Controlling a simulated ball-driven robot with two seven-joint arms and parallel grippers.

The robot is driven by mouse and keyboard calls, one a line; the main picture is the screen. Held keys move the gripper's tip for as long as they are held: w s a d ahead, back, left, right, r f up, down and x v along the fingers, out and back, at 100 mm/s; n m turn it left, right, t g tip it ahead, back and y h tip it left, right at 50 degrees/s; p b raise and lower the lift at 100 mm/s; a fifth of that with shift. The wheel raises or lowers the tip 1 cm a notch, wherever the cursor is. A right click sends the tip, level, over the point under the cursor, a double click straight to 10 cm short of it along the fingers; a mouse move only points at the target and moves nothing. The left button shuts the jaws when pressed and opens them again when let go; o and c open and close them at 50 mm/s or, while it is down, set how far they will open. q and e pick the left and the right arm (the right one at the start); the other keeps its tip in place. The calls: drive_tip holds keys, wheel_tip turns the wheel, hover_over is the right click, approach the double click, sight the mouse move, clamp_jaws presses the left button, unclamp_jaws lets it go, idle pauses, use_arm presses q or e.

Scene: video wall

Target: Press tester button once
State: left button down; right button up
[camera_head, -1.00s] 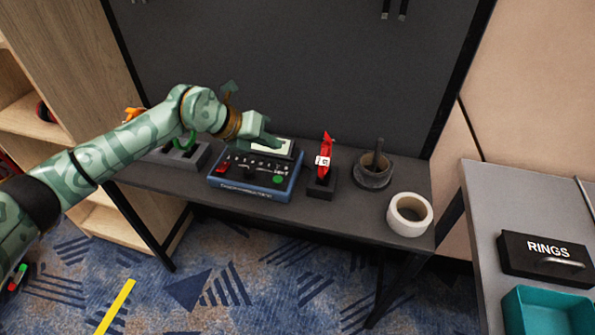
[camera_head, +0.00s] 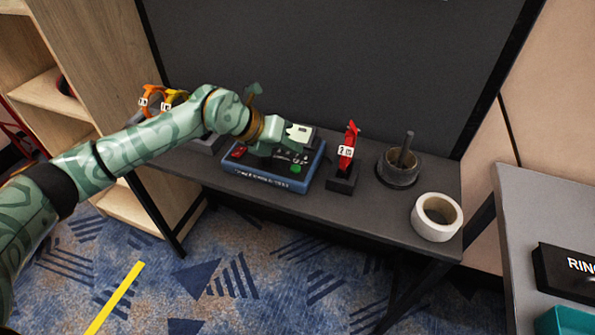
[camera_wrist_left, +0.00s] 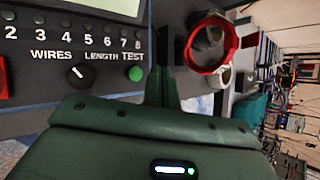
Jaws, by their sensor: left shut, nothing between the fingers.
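The tester is a blue box (camera_head: 262,184) with a black panel on the dark bench. Its green button (camera_head: 297,169) sits at the panel's right end. In the left wrist view the green button (camera_wrist_left: 137,74) lies under the word TEST, with a black knob and a red part to its left. My left gripper (camera_head: 290,147) is over the tester's panel and hides part of it and of its pale screen. In the wrist view the shut fingers (camera_wrist_left: 164,40) are empty and appear just right of the button; I cannot tell whether they touch anything. My right gripper is not in view.
Right of the tester stand a red tagged tool in a black holder (camera_head: 345,165), a dark pot with a rod (camera_head: 398,169) and a white tape roll (camera_head: 437,217). Orange tagged items (camera_head: 155,100) are at the left. A dark panel rises behind the bench.

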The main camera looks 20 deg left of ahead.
sight(291, 169)
use_arm(q)
drive_tip(key=shift+f, duration=1.55)
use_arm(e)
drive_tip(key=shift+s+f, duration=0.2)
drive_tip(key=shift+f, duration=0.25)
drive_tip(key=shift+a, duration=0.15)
use_arm(q)
drive_tip(key=shift+f, duration=0.2)
drive_tip(key=shift+f, duration=0.25)
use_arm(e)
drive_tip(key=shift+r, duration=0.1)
use_arm(q)
drive_tip(key=shift+f, duration=0.4)
idle(0.6)
drive_tip(key=shift+r+p, duration=0.7)
drive_tip(key=shift+r, duration=0.1)
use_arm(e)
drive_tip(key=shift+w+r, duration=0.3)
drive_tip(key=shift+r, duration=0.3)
